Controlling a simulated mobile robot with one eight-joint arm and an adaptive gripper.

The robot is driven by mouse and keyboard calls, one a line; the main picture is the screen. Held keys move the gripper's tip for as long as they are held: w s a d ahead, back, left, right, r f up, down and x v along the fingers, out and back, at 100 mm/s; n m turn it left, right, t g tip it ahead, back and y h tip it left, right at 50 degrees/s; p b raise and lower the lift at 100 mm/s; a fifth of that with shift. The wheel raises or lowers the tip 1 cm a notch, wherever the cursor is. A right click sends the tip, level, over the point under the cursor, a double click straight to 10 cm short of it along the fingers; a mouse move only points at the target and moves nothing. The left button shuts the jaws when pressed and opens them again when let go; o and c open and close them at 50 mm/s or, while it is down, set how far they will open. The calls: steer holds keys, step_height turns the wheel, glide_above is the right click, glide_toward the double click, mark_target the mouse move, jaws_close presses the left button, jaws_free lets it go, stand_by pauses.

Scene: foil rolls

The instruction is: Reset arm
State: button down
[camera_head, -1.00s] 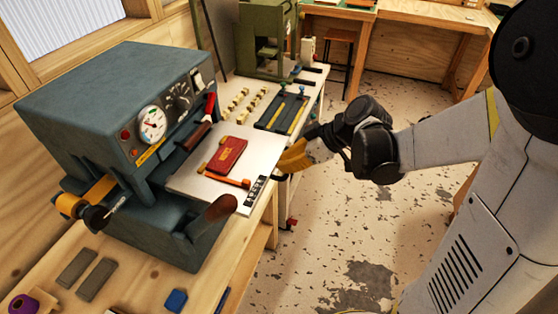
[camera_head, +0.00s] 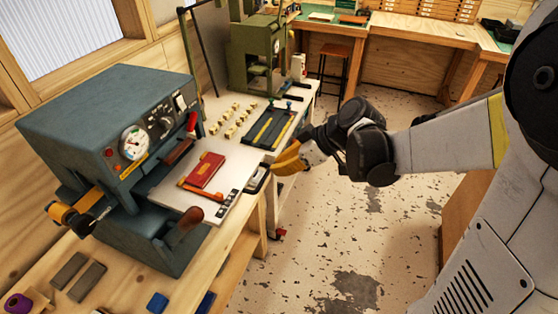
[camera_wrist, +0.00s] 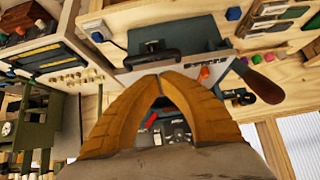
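My gripper (camera_head: 288,160) has orange fingers and hangs in the air just right of the press bed, above the bench's edge. In the wrist view, the fingertips of my gripper (camera_wrist: 160,76) meet with nothing visible between them. A black handle (camera_wrist: 150,58) lies just beyond the tips in that view. The handle also shows at the right edge of the bed in the head view (camera_head: 258,179). My arm reaches in from the right.
The blue-grey press (camera_head: 105,115) stands on the wooden bench, with a red book (camera_head: 204,170) on its pale bed (camera_head: 165,190). Small brass-coloured blocks (camera_head: 232,120) and a dark tray (camera_head: 268,126) lie behind. A green machine (camera_head: 255,55) stands farther back. Open floor (camera_head: 340,230) lies right of the bench.

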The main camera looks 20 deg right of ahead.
steer(key=s+d+f+m+t+h+b, duration=0.1)
steer(key=s+f+m+h+b, duration=0.1)
steer(key=s+m+b, duration=0.3)
steer(key=s+d+f+m+t+h+b, duration=0.1)
steer(key=s+m+h+b, duration=0.3)
steer(key=s, duration=0.6)
steer(key=shift+s+d+f+m+h+b, duration=0.35)
steer(key=shift+d+f+m+b, duration=0.25)
steer(key=shift+d+m, duration=0.2)
steer(key=shift+w+a, duration=0.1)
stand_by(0.8)
